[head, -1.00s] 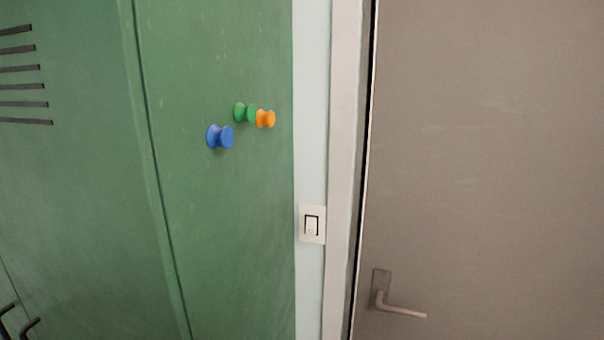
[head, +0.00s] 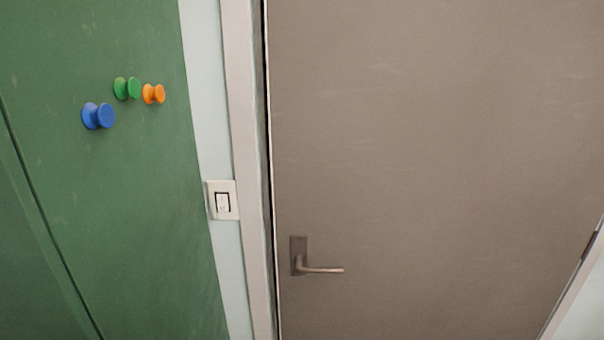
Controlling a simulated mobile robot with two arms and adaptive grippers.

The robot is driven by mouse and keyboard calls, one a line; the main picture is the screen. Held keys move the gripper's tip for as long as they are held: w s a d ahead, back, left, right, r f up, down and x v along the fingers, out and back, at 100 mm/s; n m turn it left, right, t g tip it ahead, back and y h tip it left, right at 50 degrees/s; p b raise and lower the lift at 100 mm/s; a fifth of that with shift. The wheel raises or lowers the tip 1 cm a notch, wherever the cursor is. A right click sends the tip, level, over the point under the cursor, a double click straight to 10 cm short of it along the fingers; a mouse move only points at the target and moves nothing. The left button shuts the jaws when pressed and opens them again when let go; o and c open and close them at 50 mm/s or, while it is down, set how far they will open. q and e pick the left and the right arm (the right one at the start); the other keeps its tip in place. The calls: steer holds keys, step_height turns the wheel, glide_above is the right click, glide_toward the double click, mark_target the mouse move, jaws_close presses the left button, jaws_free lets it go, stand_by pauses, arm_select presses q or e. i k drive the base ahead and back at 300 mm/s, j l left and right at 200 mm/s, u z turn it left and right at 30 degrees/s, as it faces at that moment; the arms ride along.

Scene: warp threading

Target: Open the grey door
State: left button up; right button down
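The grey door (head: 430,130) fills the middle and right of the head view. It looks shut, with a narrow dark gap along its left edge. Its metal lever handle (head: 322,269) sits low on the left side of the door and points right, about level. A hinge (head: 589,245) shows on the door's right edge. Neither of my grippers is in view, and nothing touches the handle.
A green locker (head: 110,200) stands at the left, with a blue pin (head: 98,116), a green pin (head: 127,88) and an orange pin (head: 154,94) on it. A light switch (head: 222,201) is on the wall strip beside the white door frame (head: 246,150).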

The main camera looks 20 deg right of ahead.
mark_target(447, 156)
steer(key=z, duration=1.5)
